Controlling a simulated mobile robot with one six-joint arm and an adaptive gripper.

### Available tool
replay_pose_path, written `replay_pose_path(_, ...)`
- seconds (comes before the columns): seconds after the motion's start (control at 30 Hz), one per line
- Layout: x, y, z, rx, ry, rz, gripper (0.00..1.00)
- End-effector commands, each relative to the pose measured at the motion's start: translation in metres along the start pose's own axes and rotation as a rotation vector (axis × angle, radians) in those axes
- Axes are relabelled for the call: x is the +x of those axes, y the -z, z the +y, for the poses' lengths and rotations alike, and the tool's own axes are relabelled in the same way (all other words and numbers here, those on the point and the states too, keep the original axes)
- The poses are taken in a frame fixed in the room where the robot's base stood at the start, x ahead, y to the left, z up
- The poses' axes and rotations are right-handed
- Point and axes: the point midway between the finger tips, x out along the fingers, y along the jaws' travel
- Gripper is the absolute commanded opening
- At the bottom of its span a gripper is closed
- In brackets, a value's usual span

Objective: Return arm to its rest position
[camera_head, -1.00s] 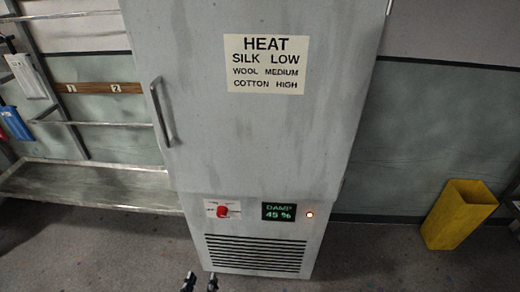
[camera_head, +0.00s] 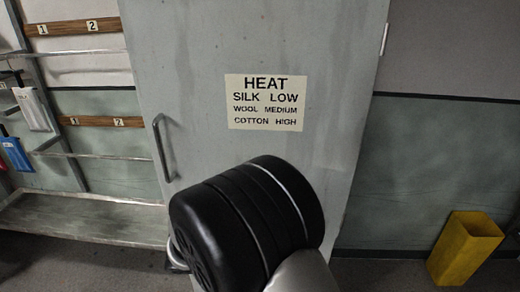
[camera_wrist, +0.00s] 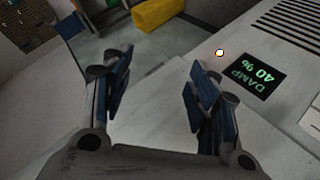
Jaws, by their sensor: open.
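My gripper (camera_wrist: 155,95) shows in the wrist view with its two blue-padded fingers spread apart and nothing between them. It is in front of the grey cabinet's lower panel. In the head view my black arm joint covers the cabinet's lower part, and the gripper itself is hidden. The grey cabinet (camera_head: 230,45) has a closed-looking door with a vertical handle (camera_head: 164,148) and a heat label (camera_head: 266,103). The red knob is hidden in the head view.
A yellow bin (camera_head: 465,248) stands on the floor at right, and also shows in the wrist view (camera_wrist: 160,12). At left is a metal rack (camera_head: 85,215) with numbered wooden rails (camera_head: 95,121) and hanging white and blue items. Floor between cabinet and bin looks clear.

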Motion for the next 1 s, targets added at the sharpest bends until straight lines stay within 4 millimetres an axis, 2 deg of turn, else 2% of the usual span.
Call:
replay_pose_path(0.03,0.003,0.002,0.027,-0.003,0.021,-0.071,0.54)
replay_pose_path(0.2,0.005,-0.013,0.098,-0.064,0.145,-0.277,0.54)
replay_pose_path(0.3,0.002,-0.027,0.134,-0.086,0.251,-0.363,0.54)
replay_pose_path(0.5,-0.014,-0.058,0.186,-0.104,0.503,-0.427,0.54)
replay_pose_path(0.7,-0.037,-0.085,0.218,-0.095,0.746,-0.347,0.54)
replay_pose_path(1.0,-0.06,-0.099,0.232,-0.082,0.914,-0.162,0.54)
